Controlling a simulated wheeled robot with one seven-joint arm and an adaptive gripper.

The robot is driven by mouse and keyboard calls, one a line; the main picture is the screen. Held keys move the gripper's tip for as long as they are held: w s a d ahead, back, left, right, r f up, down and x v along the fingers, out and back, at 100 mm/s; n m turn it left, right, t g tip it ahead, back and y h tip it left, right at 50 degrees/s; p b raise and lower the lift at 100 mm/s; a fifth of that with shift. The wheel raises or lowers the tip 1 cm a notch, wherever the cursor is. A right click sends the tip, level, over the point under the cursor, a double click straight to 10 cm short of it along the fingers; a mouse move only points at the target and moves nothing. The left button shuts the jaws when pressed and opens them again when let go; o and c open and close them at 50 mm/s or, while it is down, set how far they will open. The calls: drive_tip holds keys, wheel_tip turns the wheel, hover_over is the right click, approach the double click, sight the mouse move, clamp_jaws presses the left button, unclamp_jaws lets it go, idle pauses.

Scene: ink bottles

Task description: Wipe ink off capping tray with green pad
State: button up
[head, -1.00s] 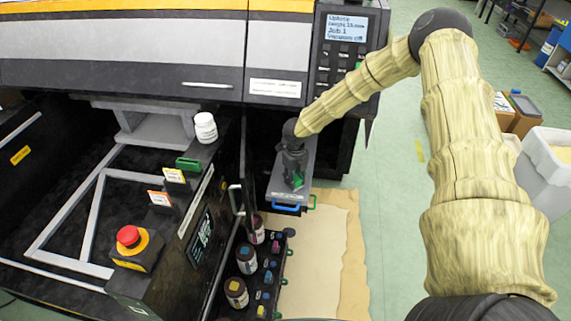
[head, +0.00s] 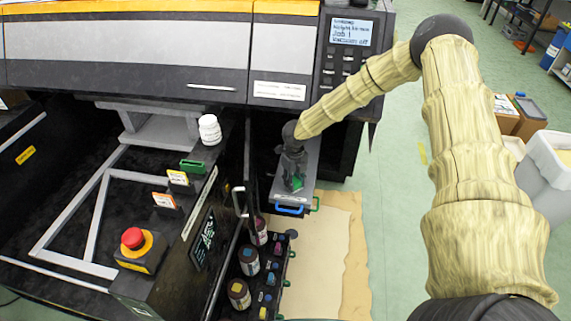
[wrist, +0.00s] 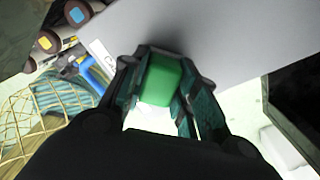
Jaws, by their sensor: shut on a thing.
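The green pad (wrist: 162,80) is held between the fingers of my gripper (wrist: 160,88) in the wrist view. A bit of the green pad shows below my gripper in the head view (head: 297,183). The capping tray (head: 307,172) is the grey surface under my gripper, with a blue handle (head: 290,210) at its front end; its grey top also shows in the wrist view (wrist: 235,40). My gripper points down over the tray. I cannot tell whether the pad touches the tray, and no ink is clearly visible on it.
A red stop button (head: 132,238) and a white bottle (head: 209,129) are on the printer at left. Tan matting (head: 330,250) covers the floor in front.

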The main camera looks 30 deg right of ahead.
drive_tip(key=shift+w+a, duration=0.65)
drive_tip(key=shift+a, duration=0.3)
drive_tip(key=shift+w+r+p, duration=0.15)
drive_tip(key=shift+r+p, duration=0.15)
drive_tip(key=shift+p, duration=0.15)
wheel_tip(320, 180, up, 3)
drive_tip(key=shift+r+p, duration=0.2)
drive_tip(key=shift+p, duration=0.55)
wheel_tip(320, 180, up, 2)
drive_tip(key=shift+r+p, duration=0.1)
drive_tip(key=shift+p, duration=0.65)
drive_tip(key=shift+r+p, duration=0.55)
drive_tip(key=shift+r, duration=0.3)
drive_tip(key=shift+a, duration=0.1)
